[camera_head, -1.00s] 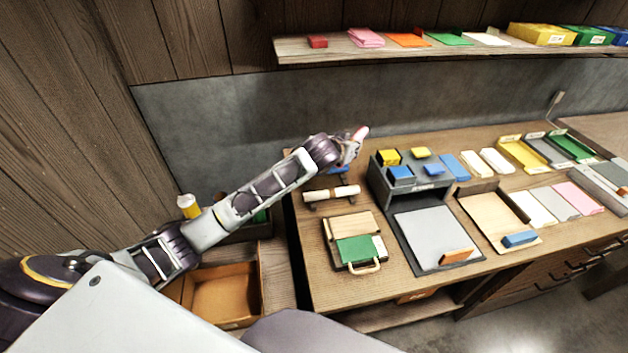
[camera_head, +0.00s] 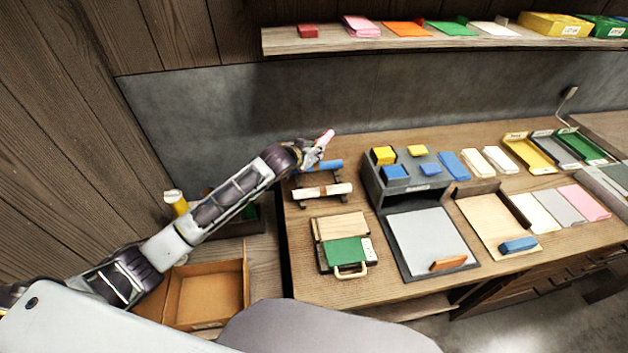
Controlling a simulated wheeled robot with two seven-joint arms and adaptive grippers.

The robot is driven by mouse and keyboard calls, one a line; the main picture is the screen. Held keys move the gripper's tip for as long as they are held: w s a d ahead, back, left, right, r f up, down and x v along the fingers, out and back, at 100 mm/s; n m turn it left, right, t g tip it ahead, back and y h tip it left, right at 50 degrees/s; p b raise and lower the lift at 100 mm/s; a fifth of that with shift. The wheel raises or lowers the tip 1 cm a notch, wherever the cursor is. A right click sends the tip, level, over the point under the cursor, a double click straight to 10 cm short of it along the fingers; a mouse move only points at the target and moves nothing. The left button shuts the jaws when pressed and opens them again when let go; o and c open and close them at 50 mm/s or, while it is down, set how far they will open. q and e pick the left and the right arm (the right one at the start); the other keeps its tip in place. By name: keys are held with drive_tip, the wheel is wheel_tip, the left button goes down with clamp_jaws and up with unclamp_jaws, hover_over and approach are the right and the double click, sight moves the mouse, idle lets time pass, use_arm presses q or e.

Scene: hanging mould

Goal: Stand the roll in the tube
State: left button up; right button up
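My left gripper (camera_head: 312,155) is above the back of the desk, at its left end. It appears shut on a pink roll (camera_head: 326,137), whose upper end sticks out tilted up and to the right. The fingers are small and partly hide the roll. A blue roll (camera_head: 329,165) and a white roll with a brown band (camera_head: 335,189) lie on a dark rack just below the gripper. A yellow cylinder with a white top (camera_head: 176,202) stands left of the desk, partly behind my arm; I cannot tell whether it is the tube. My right gripper is not in view.
An open cardboard box (camera_head: 207,295) sits low at the left. A case with a green panel (camera_head: 346,252) and a grey organizer (camera_head: 415,195) stand on the desk. A wall shelf (camera_head: 400,42) with coloured items runs above. The grey wall is close behind the gripper.

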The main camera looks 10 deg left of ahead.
use_arm(q)
drive_tip(key=shift+f, duration=0.2)
drive_tip(key=shift+s+d+r+m+h, duration=0.1)
drive_tip(key=shift+s+d+m+h, duration=0.05)
drive_tip(key=shift+d+m+h, duration=0.2)
drive_tip(key=shift+d+r, duration=0.1)
drive_tip(key=shift+r, duration=0.05)
drive_tip(key=shift+m+h, duration=0.25)
wheel_tip(320, 180, down, 6)
idle(0.8)
drive_tip(key=shift+f, duration=2)
drive_tip(key=shift+f, duration=0.25)
